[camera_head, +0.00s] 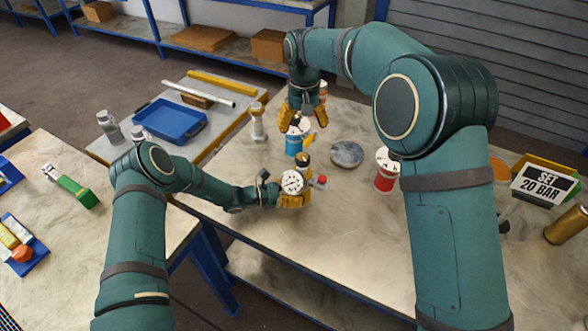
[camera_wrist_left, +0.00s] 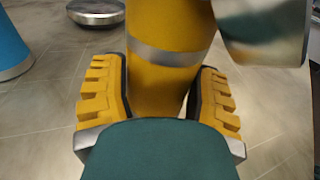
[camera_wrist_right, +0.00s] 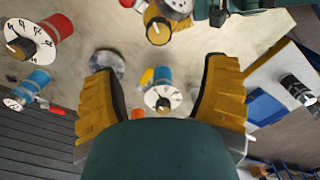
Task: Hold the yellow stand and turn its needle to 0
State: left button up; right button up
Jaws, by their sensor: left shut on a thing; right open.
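The yellow stand (camera_wrist_left: 170,85) is between the fingers of my left gripper (camera_head: 290,200), which is shut on it. In the head view a round white dial (camera_head: 292,181) with black marks shows above these fingers; its reading is too small to tell. A yellow knob with a dark top (camera_head: 304,160) is just behind the dial, and also shows in the right wrist view (camera_wrist_right: 157,28). My right gripper (camera_head: 303,120) is open and empty, pointing down above and behind the blue stand (camera_head: 293,148). In the right wrist view the blue stand's white dial (camera_wrist_right: 163,98) shows between its fingers.
A red stand (camera_head: 385,180) with a white dial is to the right, partly beside my right arm. A grey round disc (camera_head: 346,153) lies between it and the blue stand. A small red-topped item (camera_head: 320,182) is close right of my left gripper. The front tabletop is clear.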

aim_at(302, 156)
dwell(0.7)
jog(key=s+a+f+m+t+h, duration=0.15)
jog(key=a+m+h, duration=0.25)
jog(key=m, duration=1.1)
jog(key=shift+t, duration=0.45)
jog(key=x, duration=1.1)
jog(key=shift+s+d+f, duration=0.15)
jog(key=shift+s+d, duration=0.05)
jog(key=shift+s, duration=0.15)
jog(key=c, duration=1.2)
